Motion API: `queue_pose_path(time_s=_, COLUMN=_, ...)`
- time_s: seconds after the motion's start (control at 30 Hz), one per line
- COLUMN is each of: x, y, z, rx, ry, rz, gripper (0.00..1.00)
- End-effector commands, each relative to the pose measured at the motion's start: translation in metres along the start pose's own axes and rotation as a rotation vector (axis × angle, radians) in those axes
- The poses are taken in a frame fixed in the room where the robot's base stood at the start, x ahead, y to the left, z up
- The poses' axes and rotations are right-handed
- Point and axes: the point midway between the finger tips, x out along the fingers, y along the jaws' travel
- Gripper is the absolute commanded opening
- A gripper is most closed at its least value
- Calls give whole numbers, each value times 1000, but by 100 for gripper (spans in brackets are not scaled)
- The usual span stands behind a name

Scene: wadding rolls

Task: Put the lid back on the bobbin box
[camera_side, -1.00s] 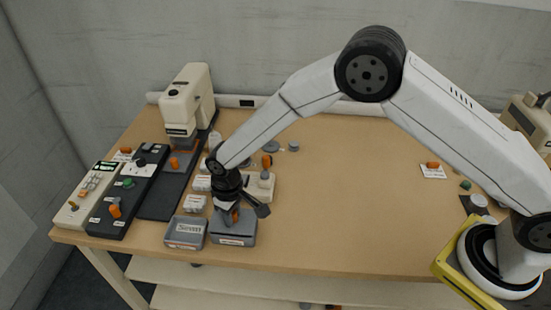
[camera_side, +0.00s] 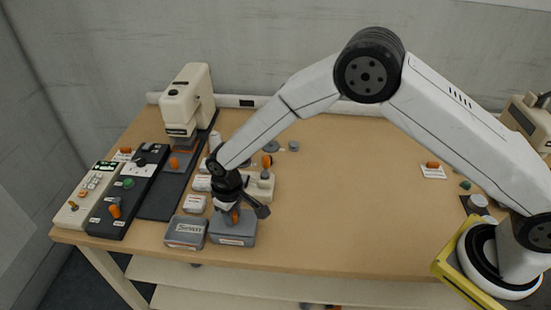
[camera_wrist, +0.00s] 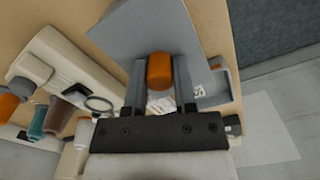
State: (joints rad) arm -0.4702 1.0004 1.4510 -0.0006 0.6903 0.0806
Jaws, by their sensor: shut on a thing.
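My gripper (camera_side: 234,214) is shut on the orange knob (camera_wrist: 160,71) of the grey lid (camera_wrist: 140,30). In the wrist view the knob sits between the two fingers, and the lid's flat plate spreads beyond it. In the side view the lid is at the right-hand grey box (camera_side: 233,241), which has a pale label on its front. I cannot tell whether the lid touches that box's rim. A second grey box (camera_side: 184,245) stands just left of it, with a white label showing. The wrist view also shows part of a grey box wall (camera_wrist: 216,84) beside the lid.
A cream stand (camera_side: 268,190) with an orange piece is close behind the gripper. Small white packs (camera_side: 195,203) lie behind the left box. The sewing machine (camera_side: 188,100) and control panels (camera_side: 118,205) are at left.

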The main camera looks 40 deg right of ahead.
Motion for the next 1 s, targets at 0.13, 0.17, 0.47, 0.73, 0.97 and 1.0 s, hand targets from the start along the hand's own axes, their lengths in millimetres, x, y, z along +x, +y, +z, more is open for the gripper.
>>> queue_pose_path(time_s=0.13, x=1, y=0, z=0, rx=0, ry=1, rz=0, gripper=0)
queue_pose_path(time_s=0.17, x=1, y=0, z=0, rx=0, ry=1, rz=0, gripper=0)
queue_pose_path(time_s=0.47, x=1, y=0, z=0, rx=0, ry=1, rz=0, gripper=0)
queue_pose_path(time_s=0.73, x=1, y=0, z=0, rx=0, ry=1, rz=0, gripper=75)
queue_pose_path(time_s=0.97, x=1, y=0, z=0, rx=0, ry=0, rz=0, gripper=100)
queue_pose_path(time_s=1.0, x=1, y=0, z=0, rx=0, ry=0, rz=0, gripper=100)
